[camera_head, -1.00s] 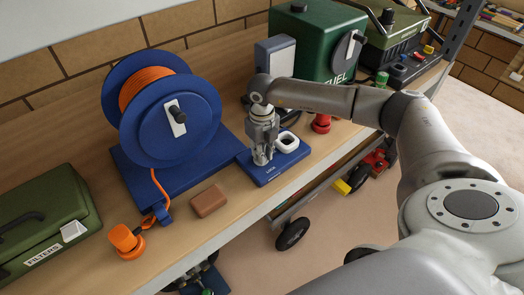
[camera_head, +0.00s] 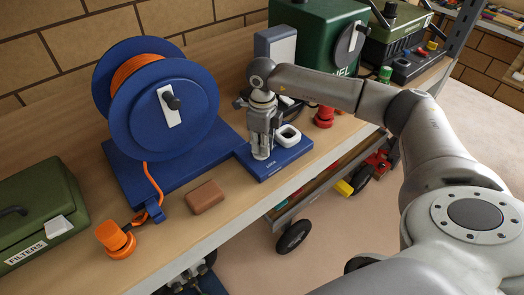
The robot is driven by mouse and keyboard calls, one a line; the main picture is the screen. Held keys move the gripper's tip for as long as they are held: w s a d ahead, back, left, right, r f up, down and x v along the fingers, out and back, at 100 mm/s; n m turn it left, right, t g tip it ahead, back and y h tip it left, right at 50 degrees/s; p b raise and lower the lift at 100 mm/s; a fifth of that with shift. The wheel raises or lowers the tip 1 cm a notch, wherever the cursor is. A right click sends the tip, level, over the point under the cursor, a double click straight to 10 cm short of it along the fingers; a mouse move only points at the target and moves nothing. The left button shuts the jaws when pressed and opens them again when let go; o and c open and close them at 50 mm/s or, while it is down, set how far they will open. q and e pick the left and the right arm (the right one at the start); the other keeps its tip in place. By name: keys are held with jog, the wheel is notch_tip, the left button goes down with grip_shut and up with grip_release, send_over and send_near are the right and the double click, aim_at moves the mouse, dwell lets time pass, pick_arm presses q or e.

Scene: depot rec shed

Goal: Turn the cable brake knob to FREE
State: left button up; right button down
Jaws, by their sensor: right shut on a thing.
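A blue brake base plate (camera_head: 272,166) with small white lettering sits at the bench's front edge, right of the blue cable reel (camera_head: 137,138). My right gripper (camera_head: 262,153) points down over the left part of this plate and is shut on the knob there, which is mostly hidden by the fingers. A white ring-shaped part (camera_head: 288,135) stands on the plate just right of the fingers. I cannot tell which mark the knob points to. My left gripper is not in view.
A brown block (camera_head: 205,197) and an orange plug (camera_head: 115,239) lie left of the plate. A green filters case (camera_head: 38,215) is at far left. A red knob-like part (camera_head: 324,116) and a green fuel can (camera_head: 315,45) stand to the right. A wheel (camera_head: 293,236) shows below the bench.

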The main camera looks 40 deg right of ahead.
jog(key=n+b, duration=0.2)
jog(key=n, duration=0.1)
jog(key=n+b, duration=0.3)
jog(key=shift+w+d+f, duration=0.1)
jog(key=shift+w+f, duration=0.05)
jog(key=n+b, duration=0.2)
jog(key=n, duration=0.1)
jog(key=shift+w+n, duration=0.1)
jog(key=shift+n, duration=0.2)
jog(key=shift+r+n+b, duration=0.2)
jog(key=shift+n+b, duration=0.4)
jog(key=shift+n, duration=0.6)
jog(key=shift+r, duration=0.1)
jog(key=c, duration=1.5)
grip_release()
jog(key=shift+o, duration=0.2)
notch_tip(320, 180, up, 12)
